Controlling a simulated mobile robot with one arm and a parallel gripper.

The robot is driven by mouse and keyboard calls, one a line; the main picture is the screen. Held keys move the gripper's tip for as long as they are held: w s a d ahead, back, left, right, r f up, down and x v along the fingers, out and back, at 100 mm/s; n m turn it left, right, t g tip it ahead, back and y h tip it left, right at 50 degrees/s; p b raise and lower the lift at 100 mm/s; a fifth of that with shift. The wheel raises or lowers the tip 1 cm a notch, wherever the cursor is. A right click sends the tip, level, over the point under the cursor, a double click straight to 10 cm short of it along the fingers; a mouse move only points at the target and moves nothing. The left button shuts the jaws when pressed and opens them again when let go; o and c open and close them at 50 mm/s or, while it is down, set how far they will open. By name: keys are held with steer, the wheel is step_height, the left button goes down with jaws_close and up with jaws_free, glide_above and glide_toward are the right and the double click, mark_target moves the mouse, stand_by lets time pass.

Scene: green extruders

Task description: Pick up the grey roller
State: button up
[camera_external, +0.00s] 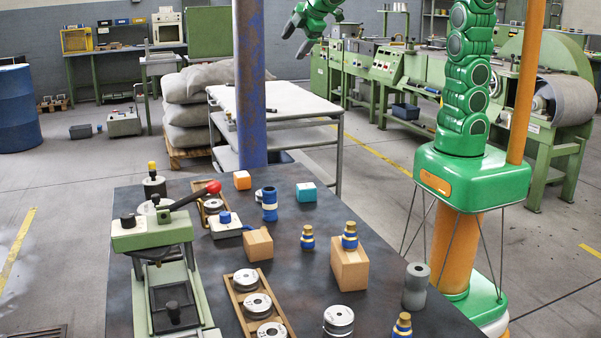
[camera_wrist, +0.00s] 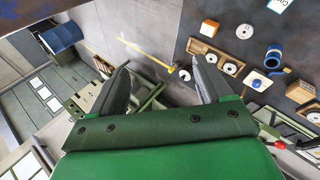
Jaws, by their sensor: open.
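The grey roller (camera_external: 416,286) is a plain grey cylinder with a hole in its top. It stands upright near the right edge of the dark table (camera_external: 385,262) in the external view. I cannot make it out in the wrist view. My gripper (camera_external: 294,38) is high up and far from the roller, above and beyond the table's far end. In the wrist view my gripper (camera_wrist: 161,62) has its two fingers spread apart with nothing between them.
Near the roller stand a wooden block (camera_external: 349,268) topped by a blue-and-brass piece, a brass-topped piece (camera_external: 402,325) and metal discs (camera_external: 338,320). A green press (camera_external: 152,232) fills the table's left. A blue post (camera_external: 250,90) rises beyond the table.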

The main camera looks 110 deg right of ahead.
steer(key=w+a+f+n+t, duration=0.3)
steer(key=a+f+n, duration=0.3)
steer(key=a, duration=0.5)
steer(key=w+a+f+n+t, duration=0.3)
steer(key=a+f+n, duration=0.25)
steer(key=a, duration=0.65)
steer(key=w+a+f+n+t, duration=0.35)
steer(key=a+f+n, duration=0.2)
steer(key=a, duration=0.55)
steer(key=n+y, duration=1)
steer(key=n, duration=0.7)
glide_toward(409, 282)
steer(key=shift+w+t, duration=0.25)
steer(key=shift+w, duration=0.65)
steer(key=shift+s+a+f, duration=0.25)
steer(key=shift+s+f, duration=0.05)
steer(key=shift+f, duration=0.05)
steer(key=shift+x, duration=3.85)
